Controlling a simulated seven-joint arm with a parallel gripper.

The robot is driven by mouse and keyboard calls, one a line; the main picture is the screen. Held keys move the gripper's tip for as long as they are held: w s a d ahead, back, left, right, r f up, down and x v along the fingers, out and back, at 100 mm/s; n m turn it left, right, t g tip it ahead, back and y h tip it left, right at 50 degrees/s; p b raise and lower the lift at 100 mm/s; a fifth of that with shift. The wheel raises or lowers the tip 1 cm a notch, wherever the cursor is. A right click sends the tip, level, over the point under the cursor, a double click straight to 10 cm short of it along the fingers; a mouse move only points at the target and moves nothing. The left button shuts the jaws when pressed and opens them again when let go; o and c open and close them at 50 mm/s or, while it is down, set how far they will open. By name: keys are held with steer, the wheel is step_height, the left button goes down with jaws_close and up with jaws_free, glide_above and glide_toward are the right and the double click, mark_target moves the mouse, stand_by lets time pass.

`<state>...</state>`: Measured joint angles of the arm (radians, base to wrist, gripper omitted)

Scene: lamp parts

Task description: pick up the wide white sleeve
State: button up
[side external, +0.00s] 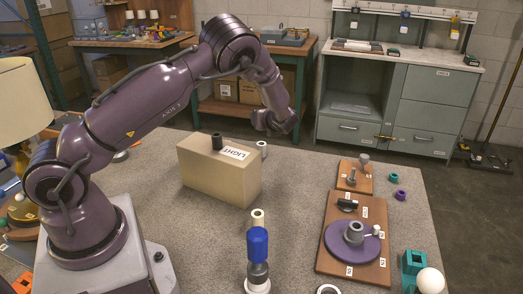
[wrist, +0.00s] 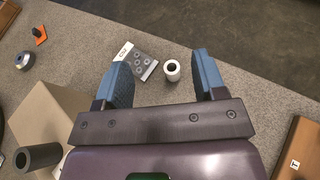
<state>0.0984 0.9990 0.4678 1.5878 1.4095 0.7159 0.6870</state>
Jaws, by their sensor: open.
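A white sleeve (side external: 262,149) with a dark bore stands upright on the grey table, just beyond the right end of the tan box. In the wrist view this white sleeve (wrist: 172,71) shows between the blue fingers, nearer the right one and apart from both. My gripper (wrist: 161,60) is open and empty. In the side view my gripper (side external: 275,126) hangs above and slightly right of the sleeve; its fingers are hard to make out there. A second, cream sleeve (side external: 257,218) stands in front of the box, behind a blue-topped part.
The tan box (side external: 218,170) bears a dark sleeve (side external: 217,141). Wooden boards with parts (side external: 357,240) lie at right. Table between box and boards is mostly clear.

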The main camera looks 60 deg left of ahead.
glide_toward(263, 146)
steer(key=x, duration=0.4)
steer(key=shift+s+a+r, duration=0.25)
steer(key=shift+r, duration=0.05)
steer(key=shift+a+f, duration=0.15)
steer(key=shift+f, duration=0.1)
steer(key=shift+w+x, duration=0.15)
steer(key=shift+x, duration=1.65)
steer(key=shift+w+x, duration=0.15)
steer(key=shift+x, duration=1.65)
steer(key=shift+f, duration=0.1)
steer(key=c, duration=1)
